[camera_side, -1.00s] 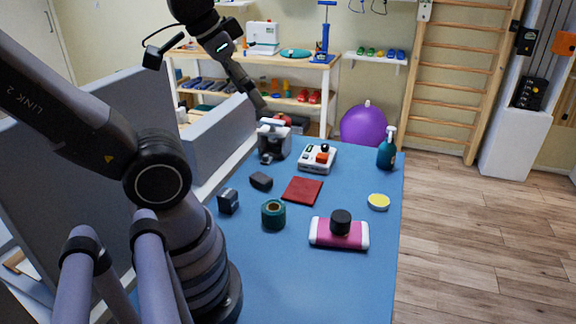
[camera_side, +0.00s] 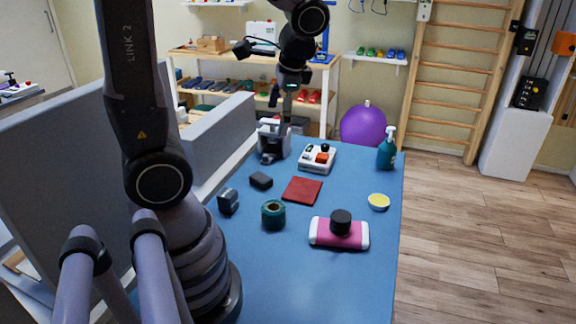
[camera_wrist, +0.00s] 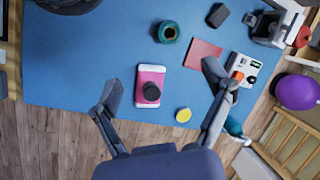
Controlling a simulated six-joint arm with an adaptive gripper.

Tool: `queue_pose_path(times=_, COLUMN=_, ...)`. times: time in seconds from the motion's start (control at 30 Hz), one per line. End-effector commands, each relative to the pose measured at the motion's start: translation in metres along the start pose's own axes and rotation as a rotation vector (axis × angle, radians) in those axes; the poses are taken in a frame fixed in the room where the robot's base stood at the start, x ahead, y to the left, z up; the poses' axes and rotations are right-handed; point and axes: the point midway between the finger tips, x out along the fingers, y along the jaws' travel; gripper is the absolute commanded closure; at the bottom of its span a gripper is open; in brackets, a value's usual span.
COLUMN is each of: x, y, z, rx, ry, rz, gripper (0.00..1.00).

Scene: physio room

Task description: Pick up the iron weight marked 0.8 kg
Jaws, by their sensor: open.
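No 0.8 kg mark is readable, so I cannot tell which dark piece bears it. A black cylinder (camera_side: 340,221) stands upright on a pink block with white ends (camera_side: 325,236); it also shows in the wrist view (camera_wrist: 151,91). A smaller dark round piece (camera_side: 325,148) sits by an orange piece on a white device (camera_side: 316,165). A dark block (camera_side: 260,180) lies beside the red cloth. My gripper (camera_side: 285,127) is in the air toward the table's far end. In the wrist view it (camera_wrist: 160,72) is open and empty, its fingers spread either side of the pink block.
The near part is clear. A grey partition (camera_side: 70,150) stands left.

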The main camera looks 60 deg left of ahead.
Motion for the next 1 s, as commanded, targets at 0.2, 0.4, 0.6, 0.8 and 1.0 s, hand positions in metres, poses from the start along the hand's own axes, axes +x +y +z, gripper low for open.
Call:
queue_pose_path(times=0.2, x=0.077, y=-0.022, z=-0.032, rx=0.197, ry=-0.344, rz=-0.091, gripper=0.2)
queue_pose_path(times=0.4, x=0.158, y=-0.034, z=-0.046, rx=0.407, ry=-0.619, rz=-0.152, gripper=0.2)
queue_pose_path(times=0.6, x=0.227, y=-0.036, z=-0.044, rx=0.589, ry=-0.804, rz=-0.185, gripper=0.2)
queue_pose_path(times=0.8, x=0.256, y=-0.037, z=-0.039, rx=0.665, ry=-0.872, rz=-0.196, gripper=0.2)
queue_pose_path(times=1.0, x=0.277, y=-0.049, z=-0.017, rx=0.669, ry=-0.878, rz=-0.191, gripper=0.2)
